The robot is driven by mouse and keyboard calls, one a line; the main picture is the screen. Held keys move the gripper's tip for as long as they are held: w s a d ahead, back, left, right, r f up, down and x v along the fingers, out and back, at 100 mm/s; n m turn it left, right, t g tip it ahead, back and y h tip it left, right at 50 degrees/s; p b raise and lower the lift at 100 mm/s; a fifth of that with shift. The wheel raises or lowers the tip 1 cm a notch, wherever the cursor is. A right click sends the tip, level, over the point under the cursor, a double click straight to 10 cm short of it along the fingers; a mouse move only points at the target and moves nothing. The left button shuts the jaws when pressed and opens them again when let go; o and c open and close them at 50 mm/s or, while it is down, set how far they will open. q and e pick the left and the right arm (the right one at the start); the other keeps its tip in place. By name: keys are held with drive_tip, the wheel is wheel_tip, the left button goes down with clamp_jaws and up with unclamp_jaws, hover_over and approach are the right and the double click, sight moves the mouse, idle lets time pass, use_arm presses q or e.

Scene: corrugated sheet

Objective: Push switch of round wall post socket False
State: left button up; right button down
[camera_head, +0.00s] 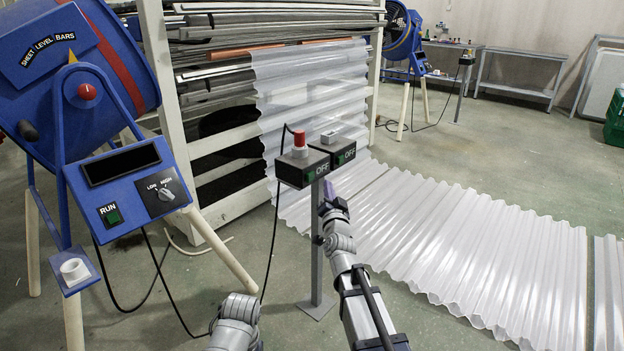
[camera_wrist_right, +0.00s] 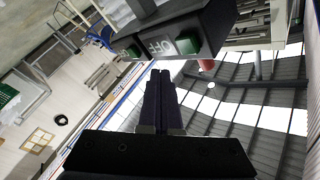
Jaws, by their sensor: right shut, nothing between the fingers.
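A grey post (camera_head: 317,250) carries two dark boxes side by side. The left box (camera_head: 293,171) has a red round plug (camera_head: 299,139) on top, a green switch (camera_head: 309,177) and an OFF label. The right box (camera_head: 336,146) has a pale square socket on top, a green switch (camera_head: 341,159) and an OFF label. My right gripper (camera_head: 328,188) is shut and empty, just below and in front of the boxes. In the right wrist view its fingers (camera_wrist_right: 160,75) point at the box faces, where a green switch (camera_wrist_right: 131,52) shows; contact cannot be told. My left gripper is out of view.
A blue drum machine (camera_head: 110,175) stands at the left, with a black cable on the floor. Clear corrugated sheets (camera_head: 480,250) lie on the floor at the right, and one leans on the rack (camera_head: 210,130) behind the post.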

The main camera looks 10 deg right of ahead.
drive_tip(key=shift+s+d, duration=0.9)
drive_tip(key=shift+s, duration=0.3)
drive_tip(key=s+a+f+n+g+y, duration=0.2)
drive_tip(key=s+a+f+n+g, duration=0.2)
drive_tip(key=a+f, duration=0.35)
drive_tip(key=s+a+f+n+g+y, duration=0.3)
drive_tip(key=s+a+f+g, duration=0.1)
drive_tip(key=a+f, duration=0.35)
drive_tip(key=s+a+f+n+g+h, duration=0.1)
drive_tip(key=s+f+n+g, duration=0.2)
drive_tip(key=s, duration=0.5)
drive_tip(key=s+a+f+n+g+h, duration=0.15)
drive_tip(key=s+f+g, duration=0.25)
drive_tip(key=s, duration=0.4)
drive_tip(key=s+f+n+g+h, duration=0.1)
drive_tip(key=s+f+g, duration=0.25)
drive_tip(key=s, duration=0.45)
wheel_tip(320, 180, up, 39)
drive_tip(key=s+g+p, duration=0.1)
drive_tip(key=p, duration=3.7)
drive_tip(key=shift+a+f, duration=0.15)
